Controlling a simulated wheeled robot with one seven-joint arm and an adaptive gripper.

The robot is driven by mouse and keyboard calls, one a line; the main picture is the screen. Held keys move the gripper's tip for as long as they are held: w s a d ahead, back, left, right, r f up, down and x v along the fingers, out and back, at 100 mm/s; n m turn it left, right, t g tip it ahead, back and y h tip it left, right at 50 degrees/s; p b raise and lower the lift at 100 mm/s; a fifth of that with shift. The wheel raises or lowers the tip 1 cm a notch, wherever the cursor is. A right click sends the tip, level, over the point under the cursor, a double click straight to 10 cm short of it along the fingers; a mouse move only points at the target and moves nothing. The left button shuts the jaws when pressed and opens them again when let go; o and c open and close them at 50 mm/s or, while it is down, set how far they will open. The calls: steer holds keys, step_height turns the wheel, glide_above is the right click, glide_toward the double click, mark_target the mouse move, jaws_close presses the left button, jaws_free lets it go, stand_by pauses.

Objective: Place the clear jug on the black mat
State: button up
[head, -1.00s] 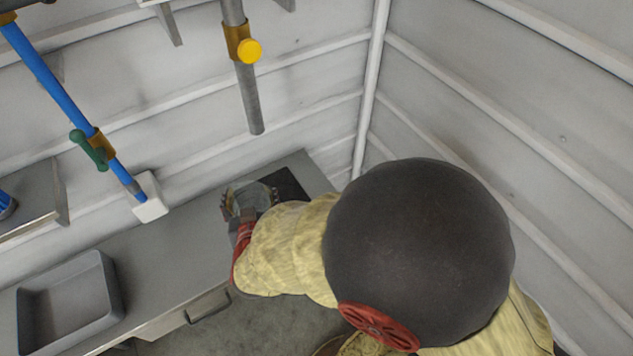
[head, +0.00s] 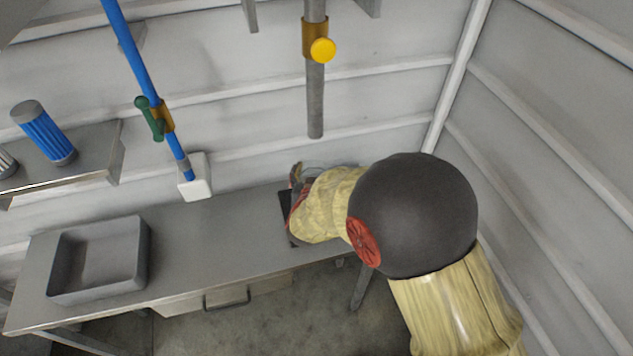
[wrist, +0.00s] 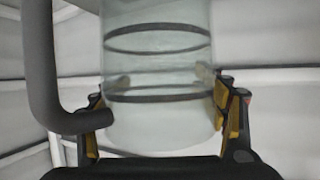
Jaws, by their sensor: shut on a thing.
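The clear jug (wrist: 160,75) fills the middle of the wrist view, upright, with dark rings around it and a thick grey handle on its left. My gripper (wrist: 162,108) has its yellow-padded fingers on both sides of the jug, shut on it. In the head view my gripper (head: 296,180) is at the right end of the bench, and my forearm hides most of it and the jug. The black mat (head: 285,212) shows as a dark strip left of my forearm; the rest is covered. I cannot tell whether the jug touches the mat.
A grey bin (head: 98,260) stands on the left of the metal bench (head: 215,235). A blue pipe with a green valve handle (head: 150,118) ends in a white block (head: 195,178). A grey pipe (head: 315,95) hangs above the bench. A shelf holds a blue canister (head: 44,132).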

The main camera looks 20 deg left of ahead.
steer(key=shift+w+a+f, duration=0.1)
steer(key=shift+w+f, duration=0.45)
steer(key=shift+f, duration=0.15)
steer(key=shift+w+f+b, duration=0.1)
steer(key=shift+f+b, duration=0.7)
steer(key=shift+f, duration=0.85)
steer(key=shift+f, duration=0.1)
steer(key=o, duration=1.2)
steer(key=shift+c, duration=0.2)
steer(key=shift+o, duration=0.6)
steer(key=shift+r, duration=0.2)
steer(key=p+v, duration=0.2)
steer(key=v, duration=1)
steer(key=shift+f, duration=0.15)
